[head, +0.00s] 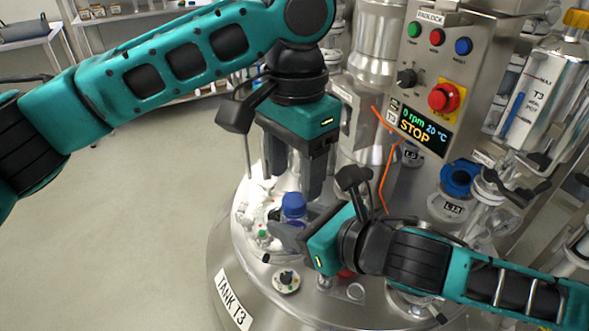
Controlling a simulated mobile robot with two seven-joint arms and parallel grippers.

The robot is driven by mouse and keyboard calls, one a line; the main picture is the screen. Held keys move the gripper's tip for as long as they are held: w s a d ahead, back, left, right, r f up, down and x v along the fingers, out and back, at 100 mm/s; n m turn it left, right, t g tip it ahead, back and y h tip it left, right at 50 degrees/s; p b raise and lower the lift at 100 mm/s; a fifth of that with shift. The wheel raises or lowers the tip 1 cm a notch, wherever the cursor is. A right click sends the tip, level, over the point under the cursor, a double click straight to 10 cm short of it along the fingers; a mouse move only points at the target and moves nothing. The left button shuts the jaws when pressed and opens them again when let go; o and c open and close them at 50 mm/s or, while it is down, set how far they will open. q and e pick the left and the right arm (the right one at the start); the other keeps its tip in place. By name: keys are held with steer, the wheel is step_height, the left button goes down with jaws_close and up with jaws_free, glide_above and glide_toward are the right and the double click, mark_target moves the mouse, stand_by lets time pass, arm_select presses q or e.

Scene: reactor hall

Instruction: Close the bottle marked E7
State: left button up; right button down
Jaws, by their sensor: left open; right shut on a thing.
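A small bottle with a blue cap (293,203) stands over the top of the tank, below my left gripper. I cannot read an E7 mark on it. The cap sits at the top of the bottle, but I cannot tell whether it is screwed down. My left gripper (291,182) points down with its fingers apart, just above the cap. My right gripper (290,232) comes in from the right and is shut on the bottle body below the cap. Its fingers and palm hide most of the body.
The round steel lid of tank T3 (240,260) carries several fittings, including a small round gauge (286,280). A control panel (438,75) with a STOP display stands behind to the right. A blue-topped port (461,178) is at the right. The floor at left is clear.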

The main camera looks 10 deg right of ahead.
mark_target(294, 199)
arm_select(q)
steer(key=n, duration=0.2)
steer(key=r+n, duration=0.1)
steer(key=n, duration=0.1)
steer(key=r+n, duration=0.1)
steer(key=n, duration=0.5)
steer(key=shift+r, duration=0.4)
steer(key=n, duration=0.2)
steer(key=r+n, duration=0.1)
steer(key=n, duration=0.2)
step_height(294, 199, down, 8)
steer(key=shift+c, duration=0.4)
